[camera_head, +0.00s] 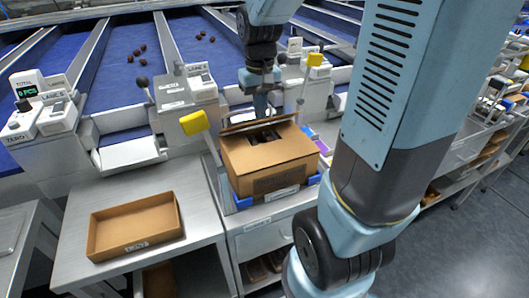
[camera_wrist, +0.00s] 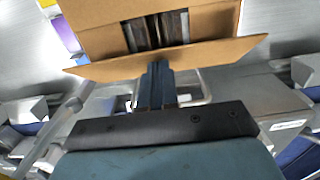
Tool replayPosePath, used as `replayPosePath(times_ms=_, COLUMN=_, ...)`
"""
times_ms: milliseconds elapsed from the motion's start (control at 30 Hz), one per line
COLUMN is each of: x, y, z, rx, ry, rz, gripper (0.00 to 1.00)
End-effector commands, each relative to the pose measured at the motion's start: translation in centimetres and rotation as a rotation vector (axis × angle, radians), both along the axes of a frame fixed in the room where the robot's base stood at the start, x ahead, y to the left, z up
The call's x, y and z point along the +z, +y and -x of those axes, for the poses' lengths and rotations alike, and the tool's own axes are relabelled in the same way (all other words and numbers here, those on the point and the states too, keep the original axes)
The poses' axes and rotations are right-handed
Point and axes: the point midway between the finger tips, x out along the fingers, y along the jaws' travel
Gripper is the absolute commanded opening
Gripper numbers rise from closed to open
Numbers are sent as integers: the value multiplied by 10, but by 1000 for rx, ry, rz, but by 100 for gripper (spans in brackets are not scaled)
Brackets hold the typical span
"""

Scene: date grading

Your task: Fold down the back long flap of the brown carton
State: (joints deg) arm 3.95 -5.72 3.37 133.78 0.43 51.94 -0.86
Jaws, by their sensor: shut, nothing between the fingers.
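The brown carton (camera_head: 268,165) stands on the stand in the middle of the head view. Its back long flap (camera_head: 258,124) stands raised and tilted at the back edge; in the wrist view the flap (camera_wrist: 215,53) is a wide brown strip. Brown panels lie over the rest of the top, leaving a dark opening (camera_wrist: 157,30) whose contents are unclear. My gripper (camera_head: 261,108) is shut and empty, pointing down at the back of the carton. In the wrist view its fingertips (camera_wrist: 157,68) overlap the middle of the flap from its outer side; I cannot tell whether they touch.
An empty open brown tray (camera_head: 135,248) lies on the metal table at left. Blue lanes with a few dates run behind.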

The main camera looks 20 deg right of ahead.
Motion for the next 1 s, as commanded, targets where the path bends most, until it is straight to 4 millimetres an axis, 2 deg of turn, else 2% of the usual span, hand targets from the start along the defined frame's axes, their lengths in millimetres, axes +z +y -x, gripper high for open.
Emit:
replayPosePath(times_ms=200, x=0, y=0, z=11, rx=0, ry=0, rz=0, gripper=0)
replayPosePath(times_ms=567, x=-1, y=0, z=11, rx=0, ry=0, rz=0, gripper=0)
replayPosePath(times_ms=1000, x=-19, y=0, z=11, rx=0, ry=2, rz=0, gripper=0)
